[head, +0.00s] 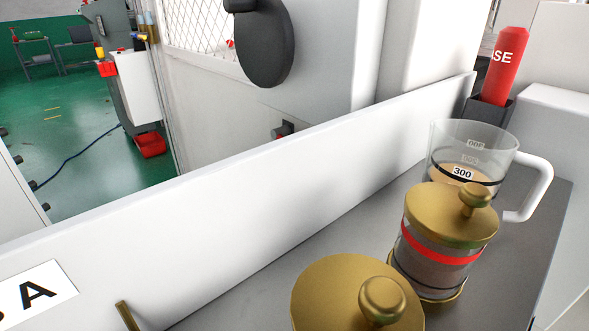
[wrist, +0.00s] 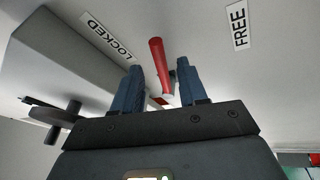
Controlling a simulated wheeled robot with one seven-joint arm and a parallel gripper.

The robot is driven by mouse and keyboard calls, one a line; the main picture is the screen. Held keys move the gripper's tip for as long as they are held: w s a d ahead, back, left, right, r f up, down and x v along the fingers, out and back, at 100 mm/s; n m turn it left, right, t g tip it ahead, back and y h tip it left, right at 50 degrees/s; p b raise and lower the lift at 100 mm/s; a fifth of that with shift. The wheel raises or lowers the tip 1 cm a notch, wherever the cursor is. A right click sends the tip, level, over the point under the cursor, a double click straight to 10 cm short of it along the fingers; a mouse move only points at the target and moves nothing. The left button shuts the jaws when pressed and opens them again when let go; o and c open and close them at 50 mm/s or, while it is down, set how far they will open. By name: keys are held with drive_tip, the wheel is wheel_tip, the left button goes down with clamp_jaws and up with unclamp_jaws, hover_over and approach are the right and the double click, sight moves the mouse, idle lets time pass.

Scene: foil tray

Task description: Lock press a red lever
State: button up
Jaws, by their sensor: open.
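The red lever (wrist: 157,52) shows in the wrist view on a pale panel, its lower end near a white fitting. A LOCKED label (wrist: 107,36) is to its upper left and a FREE label (wrist: 240,27) to its right; the lever's tip is nearer LOCKED. My gripper (wrist: 161,67) is open, with one blue finger on each side of the lever. The picture does not show clearly whether either finger touches it. Neither the lever with its labels nor my gripper shows in the head view.
A grey block (wrist: 72,60) and a dark knob (wrist: 62,122) lie left of my gripper. In the head view, brass-lidded jars (head: 440,215), a clear jug (head: 450,150) and a red-handled item (head: 505,65) in a dark holder crowd the grey shelf (head: 300,270) behind a white wall.

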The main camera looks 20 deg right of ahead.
drive_tip(key=shift+x, duration=1.3)
drive_tip(key=shift+c, duration=0.4)
clamp_jaws()
